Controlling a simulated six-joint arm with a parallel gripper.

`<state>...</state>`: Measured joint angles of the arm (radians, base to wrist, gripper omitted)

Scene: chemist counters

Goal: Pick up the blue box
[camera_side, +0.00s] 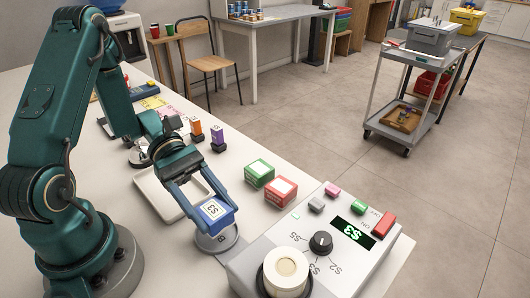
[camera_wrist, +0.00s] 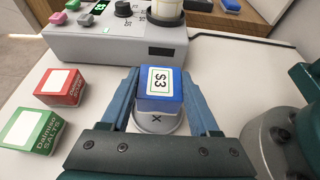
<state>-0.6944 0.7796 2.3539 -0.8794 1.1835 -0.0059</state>
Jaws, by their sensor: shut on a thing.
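The blue box (camera_side: 214,211) has a white label reading S3 on top. It also shows in the middle of the wrist view (camera_wrist: 161,88). My gripper (camera_side: 216,210) is shut on it, with one finger on each side. In the wrist view my gripper (camera_wrist: 163,92) has its two dark blue fingers along the left and right sides of the box. The box is over a round grey pad (camera_side: 219,240); I cannot tell whether its hidden underside touches the pad.
A white machine (camera_side: 345,260) with a knob, coloured buttons and a display reading S3 stands close by on the right. A green box (camera_side: 259,174) and a red box (camera_side: 281,191) stand beyond the gripper. A white tray (camera_side: 150,194) lies on the left.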

